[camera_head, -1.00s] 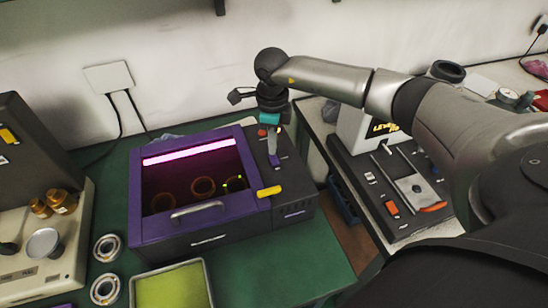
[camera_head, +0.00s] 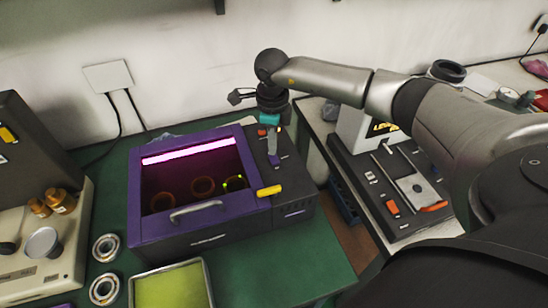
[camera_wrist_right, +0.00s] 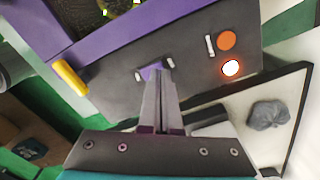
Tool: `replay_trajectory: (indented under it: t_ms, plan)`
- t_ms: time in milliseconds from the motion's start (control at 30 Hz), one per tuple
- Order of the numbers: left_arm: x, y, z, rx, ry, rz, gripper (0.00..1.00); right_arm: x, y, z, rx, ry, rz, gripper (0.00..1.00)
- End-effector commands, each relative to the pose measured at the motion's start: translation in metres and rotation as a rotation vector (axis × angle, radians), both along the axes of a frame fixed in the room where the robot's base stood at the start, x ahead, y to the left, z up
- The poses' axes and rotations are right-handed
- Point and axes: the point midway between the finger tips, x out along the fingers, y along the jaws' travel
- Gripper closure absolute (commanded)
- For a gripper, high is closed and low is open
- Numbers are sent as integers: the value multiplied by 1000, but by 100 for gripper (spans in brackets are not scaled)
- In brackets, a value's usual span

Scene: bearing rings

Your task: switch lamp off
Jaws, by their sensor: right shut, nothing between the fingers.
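The lamp is a bright pink-white tube (camera_head: 190,151) glowing inside a purple-framed box (camera_head: 135,205) with a dark window. On the box's dark right-hand panel a small purple switch (camera_head: 272,160) sits under my right gripper (camera_head: 271,150). In the right wrist view my right gripper (camera_wrist_right: 155,78) is shut and empty, pointing down, with its tips at the purple switch (camera_wrist_right: 151,70), which they partly hide. I cannot tell whether they press it. An orange button (camera_wrist_right: 226,40) and a lit white-orange indicator (camera_wrist_right: 231,68) are beside it. My left gripper is not in view.
A machine with an orange switch (camera_head: 392,207) stands to the right. Green tabletop (camera_head: 270,265) is clear at front right.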

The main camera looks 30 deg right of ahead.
Motion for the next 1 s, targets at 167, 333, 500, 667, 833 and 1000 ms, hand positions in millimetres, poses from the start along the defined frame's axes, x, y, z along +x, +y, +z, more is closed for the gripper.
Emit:
replay_trajectory:
  t_ms: [167,333,500,667,833,1000]
  plan:
    - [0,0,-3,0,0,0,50,0,0,-4,0,0,0,100]
    - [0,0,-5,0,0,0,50,0,0,-6,0,0,0,100]
    - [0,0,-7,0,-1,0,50,0,0,-9,1,1,0,100]
    - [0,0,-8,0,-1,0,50,0,0,-11,0,1,0,100]
    - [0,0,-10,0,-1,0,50,0,0,-14,0,1,0,100]
    - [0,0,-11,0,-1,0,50,-1,0,-16,0,1,0,100]
